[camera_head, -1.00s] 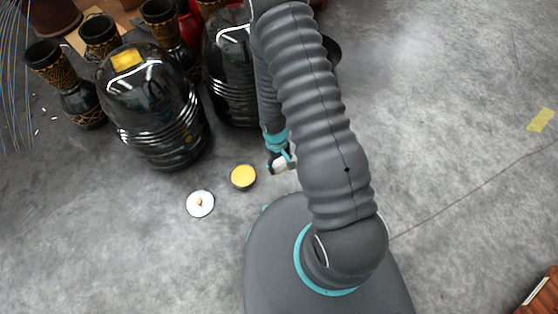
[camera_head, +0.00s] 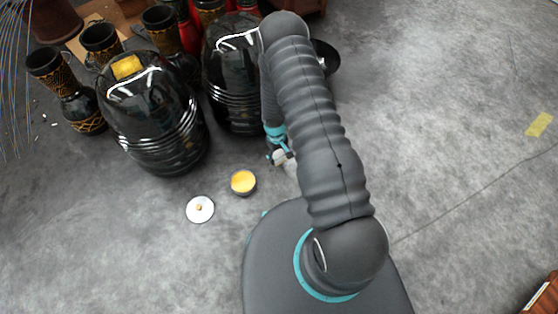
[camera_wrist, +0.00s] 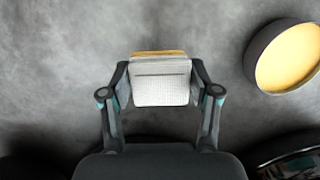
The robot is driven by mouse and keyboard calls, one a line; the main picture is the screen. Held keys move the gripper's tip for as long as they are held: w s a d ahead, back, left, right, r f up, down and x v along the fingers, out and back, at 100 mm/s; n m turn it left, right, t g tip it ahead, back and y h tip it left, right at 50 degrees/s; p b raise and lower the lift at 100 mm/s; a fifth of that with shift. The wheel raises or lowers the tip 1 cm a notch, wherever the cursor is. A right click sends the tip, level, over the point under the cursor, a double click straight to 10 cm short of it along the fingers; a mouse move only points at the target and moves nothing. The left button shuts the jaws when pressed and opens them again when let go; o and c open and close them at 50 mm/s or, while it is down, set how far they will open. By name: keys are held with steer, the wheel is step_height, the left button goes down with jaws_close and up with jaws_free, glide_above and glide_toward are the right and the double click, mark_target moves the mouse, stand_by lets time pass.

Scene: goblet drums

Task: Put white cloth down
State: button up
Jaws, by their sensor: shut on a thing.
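The white cloth (camera_wrist: 162,88) is a small folded square with a dark line across it and a yellowish edge at its far side. In the wrist view my gripper (camera_wrist: 160,90) is shut on it, one finger at each side. In the head view my gripper (camera_head: 279,158) is beside my base, low near the floor, and mostly hidden by my arm. A bit of the white cloth (camera_head: 289,165) shows there. I cannot tell whether the cloth touches the floor.
A round tin with a yellow top (camera_head: 243,182) stands just left of my gripper, also in the wrist view (camera_wrist: 287,58). A white disc with a knob (camera_head: 200,209) lies further left. Large dark glossy vessels (camera_head: 152,112) and goblet drums (camera_head: 66,90) stand behind.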

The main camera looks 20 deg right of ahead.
mark_target(279, 161)
steer(key=shift+f, duration=2)
steer(key=shift+f, duration=0.1)
steer(key=shift+f+b, duration=0.15)
steer(key=shift+b, duration=0.15)
steer(key=o, duration=1.2)
